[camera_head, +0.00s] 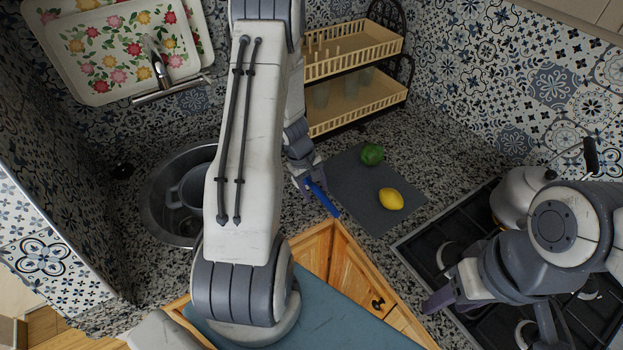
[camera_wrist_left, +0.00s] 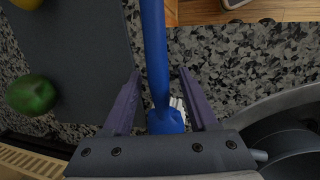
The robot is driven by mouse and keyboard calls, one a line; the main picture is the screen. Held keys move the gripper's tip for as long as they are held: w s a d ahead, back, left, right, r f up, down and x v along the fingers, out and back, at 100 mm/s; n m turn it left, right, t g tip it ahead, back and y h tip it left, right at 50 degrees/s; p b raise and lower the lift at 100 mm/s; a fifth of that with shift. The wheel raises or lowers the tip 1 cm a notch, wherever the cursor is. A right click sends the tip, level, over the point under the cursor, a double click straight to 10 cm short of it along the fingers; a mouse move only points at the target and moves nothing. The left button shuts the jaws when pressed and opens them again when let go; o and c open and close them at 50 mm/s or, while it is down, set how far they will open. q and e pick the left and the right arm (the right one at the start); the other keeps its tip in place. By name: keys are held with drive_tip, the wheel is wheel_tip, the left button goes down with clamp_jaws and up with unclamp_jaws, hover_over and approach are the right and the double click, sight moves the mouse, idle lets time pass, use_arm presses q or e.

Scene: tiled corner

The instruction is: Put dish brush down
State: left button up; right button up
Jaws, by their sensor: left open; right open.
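The blue dish brush (camera_head: 322,198) lies by the front left edge of the dark mat in the head view, its handle pointing toward the wooden cabinet. In the left wrist view the brush (camera_wrist_left: 154,50) runs between the two purple fingers, its white bristles partly showing near the palm. My left gripper (camera_head: 306,184) is open around the brush, with gaps beside the handle. Whether the brush rests fully on the granite counter is hard to tell. My right gripper (camera_head: 440,299) is open and empty over the stove at the right, partly hidden by its own wrist.
A green fruit or vegetable (camera_head: 372,154) and a lemon (camera_head: 390,199) lie on the mat (camera_head: 350,185). The sink (camera_head: 158,205) with a dark pot (camera_head: 190,190) is left. A two-tier rack (camera_head: 352,62) stands behind; a kettle (camera_head: 512,195) stands on the stove (camera_head: 428,250).

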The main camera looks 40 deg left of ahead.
use_arm(q)
drive_tip(key=v, duration=1.2)
drive_tip(key=s+d+r+m, duration=0.1)
drive_tip(key=d+r+m, duration=0.25)
drive_tip(key=d, duration=0.35)
drive_tip(key=s+d+r+m+g, duration=0.1)
drive_tip(key=s+d+r+m, duration=0.1)
drive_tip(key=d+m, duration=0.35)
drive_tip(key=s+d+r+m, duration=0.1)
drive_tip(key=d+r+m, duration=0.15)
drive_tip(key=d, duration=0.65)
drive_tip(key=s+d+r+m, duration=0.2)
drive_tip(key=s+d+m, duration=0.2)
drive_tip(key=s, duration=0.3)
drive_tip(key=s+d+r+m+y, duration=0.1)
drive_tip(key=s+d+m, duration=0.3)
drive_tip(key=s, duration=0.4)
drive_tip(key=shift+r+m+b, duration=0.35)
drive_tip(key=shift+r+m, duration=0.1)
drive_tip(key=shift+m, duration=0.2)
drive_tip(key=shift+d, duration=0.15)
